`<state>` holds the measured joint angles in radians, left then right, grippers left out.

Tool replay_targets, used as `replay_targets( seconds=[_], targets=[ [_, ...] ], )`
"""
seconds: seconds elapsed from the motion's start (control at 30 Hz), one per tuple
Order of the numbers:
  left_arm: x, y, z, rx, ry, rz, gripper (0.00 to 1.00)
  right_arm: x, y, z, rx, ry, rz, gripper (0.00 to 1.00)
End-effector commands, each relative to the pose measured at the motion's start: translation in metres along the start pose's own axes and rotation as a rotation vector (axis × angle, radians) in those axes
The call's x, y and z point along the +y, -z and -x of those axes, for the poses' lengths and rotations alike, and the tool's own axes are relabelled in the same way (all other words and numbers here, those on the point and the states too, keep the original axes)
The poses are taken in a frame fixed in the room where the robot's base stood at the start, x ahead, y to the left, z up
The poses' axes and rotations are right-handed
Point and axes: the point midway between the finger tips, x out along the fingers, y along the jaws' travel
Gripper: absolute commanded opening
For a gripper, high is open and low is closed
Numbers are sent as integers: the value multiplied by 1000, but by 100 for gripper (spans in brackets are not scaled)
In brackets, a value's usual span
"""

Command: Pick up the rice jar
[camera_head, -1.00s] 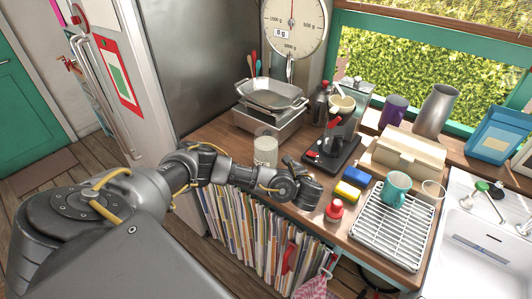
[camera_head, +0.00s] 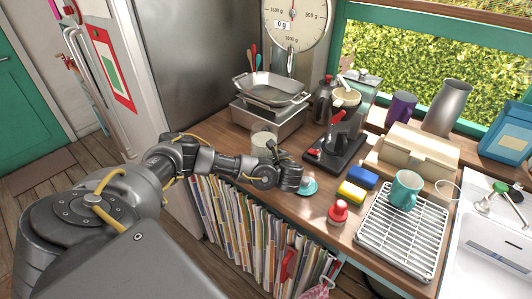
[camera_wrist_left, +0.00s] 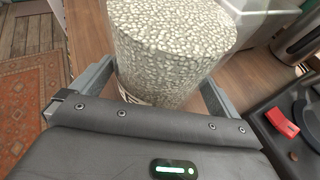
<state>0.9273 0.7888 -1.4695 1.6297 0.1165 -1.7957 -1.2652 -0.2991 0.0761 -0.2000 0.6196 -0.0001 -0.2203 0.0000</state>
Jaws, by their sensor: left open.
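The rice jar is a clear cylinder filled with pale grains. In the head view the rice jar (camera_head: 263,141) stands on the wooden counter in front of the scale, its lower part hidden by my left arm. In the left wrist view the rice jar (camera_wrist_left: 170,42) fills the upper middle. My left gripper (camera_head: 271,152) is at the jar's near side. In the wrist view its open fingers (camera_wrist_left: 155,85) lie on either side of the jar's lower part; I cannot tell whether either touches. My right gripper is not in view.
A scale with a metal pan (camera_head: 270,88) stands behind the jar. A dark coffee maker (camera_head: 338,140) with a red handle is to the right.

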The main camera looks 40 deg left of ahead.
Motion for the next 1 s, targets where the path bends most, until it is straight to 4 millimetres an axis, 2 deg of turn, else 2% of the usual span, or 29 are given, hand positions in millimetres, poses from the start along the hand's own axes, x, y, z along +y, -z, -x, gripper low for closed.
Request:
replay_targets(
  seconds=[0.17,0.2,0.77,1.0],
  targets=[
    [0,-1,0,0,1,0,100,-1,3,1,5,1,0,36],
    [0,-1,0,0,1,0,97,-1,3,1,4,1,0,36],
    [0,0,0,0,1,-2,24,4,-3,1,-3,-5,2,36],
    [0,-2,0,0,0,1,24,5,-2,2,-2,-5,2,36]
  ],
)
